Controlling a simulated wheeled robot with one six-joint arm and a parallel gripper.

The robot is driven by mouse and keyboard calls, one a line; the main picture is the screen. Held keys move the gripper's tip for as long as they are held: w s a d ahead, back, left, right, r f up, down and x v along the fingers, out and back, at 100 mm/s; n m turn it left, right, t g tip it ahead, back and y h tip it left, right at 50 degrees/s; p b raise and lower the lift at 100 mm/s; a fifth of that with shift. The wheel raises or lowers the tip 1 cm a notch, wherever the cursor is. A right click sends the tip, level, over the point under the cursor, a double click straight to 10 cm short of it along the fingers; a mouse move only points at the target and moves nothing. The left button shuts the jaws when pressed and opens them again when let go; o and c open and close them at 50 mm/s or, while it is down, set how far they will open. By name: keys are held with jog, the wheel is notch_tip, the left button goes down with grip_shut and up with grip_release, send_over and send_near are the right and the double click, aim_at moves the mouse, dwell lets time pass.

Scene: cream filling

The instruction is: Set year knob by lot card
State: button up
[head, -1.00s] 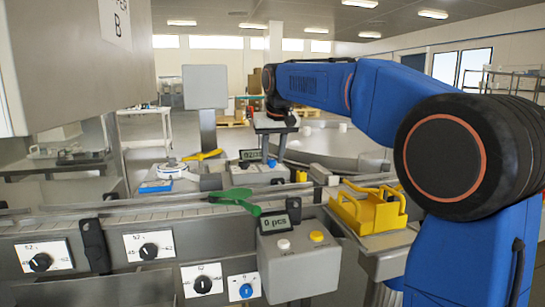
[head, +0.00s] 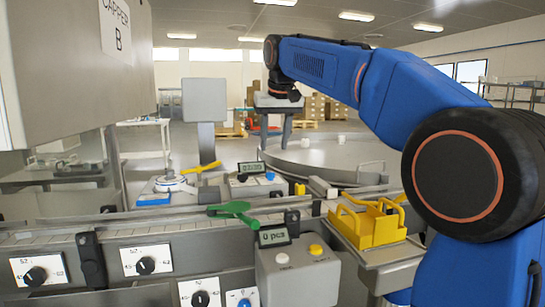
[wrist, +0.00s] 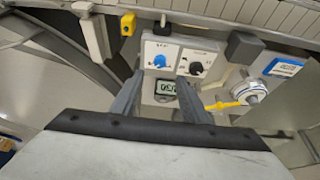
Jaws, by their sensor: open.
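A grey box with a digital display (head: 250,168) stands beyond the conveyor in the head view. It bears a blue knob (head: 270,175) and a black knob (head: 242,178). In the wrist view the blue knob (wrist: 160,61) and black knob (wrist: 196,67) sit on white plates, by the display (wrist: 166,87); I cannot read which is for the year. A blue-edged card with dark digits (wrist: 285,67) lies to their right; its text is too small to read surely. My gripper (head: 274,143) is open and empty above the box; its fingers (wrist: 157,92) frame the display.
A white round device with a yellow handle (wrist: 253,92) is beside the card. A yellow post (wrist: 128,24) stands left of the knobs. A green lever (head: 234,210), a counter box (head: 296,270) and a yellow rack (head: 368,227) are nearer the head camera.

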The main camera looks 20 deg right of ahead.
jog(key=v, duration=0.7)
